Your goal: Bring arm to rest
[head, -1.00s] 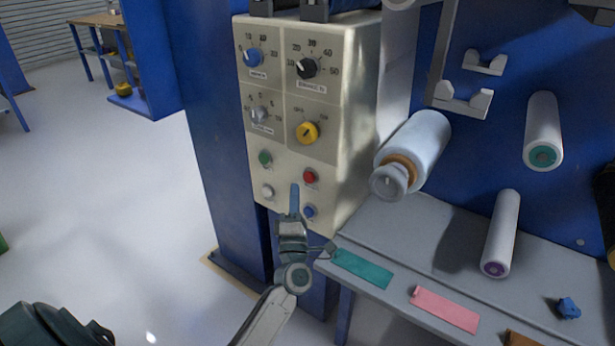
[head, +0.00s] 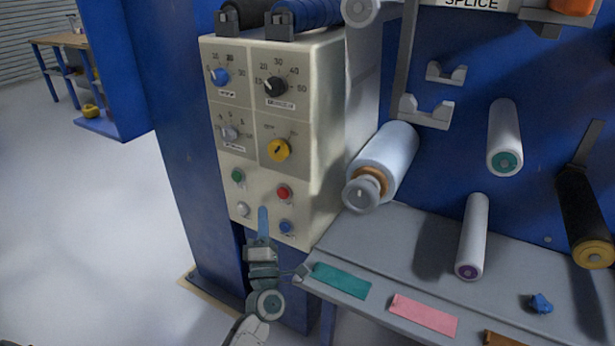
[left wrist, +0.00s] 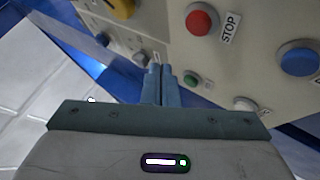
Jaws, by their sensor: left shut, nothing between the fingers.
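My left gripper (head: 263,220) is shut and empty, its blue fingers pointing up in front of the lower part of the beige control box (head: 325,130). In the head view its tips lie between the white button (head: 243,209) and the blue button (head: 286,227). In the left wrist view the two blue fingers (left wrist: 161,82) are together, with the red STOP button (left wrist: 201,19), the blue button (left wrist: 298,58) and a green button (left wrist: 191,79) beyond them. Whether the fingers touch the panel I cannot tell. My right gripper is not in view.
A grey shelf (head: 400,243) to the right carries a teal strip (head: 341,280), a pink strip (head: 424,315) and a small blue piece (head: 540,303). White rollers (head: 385,165) stick out from the blue wall above it. Open floor (head: 90,240) lies to the left.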

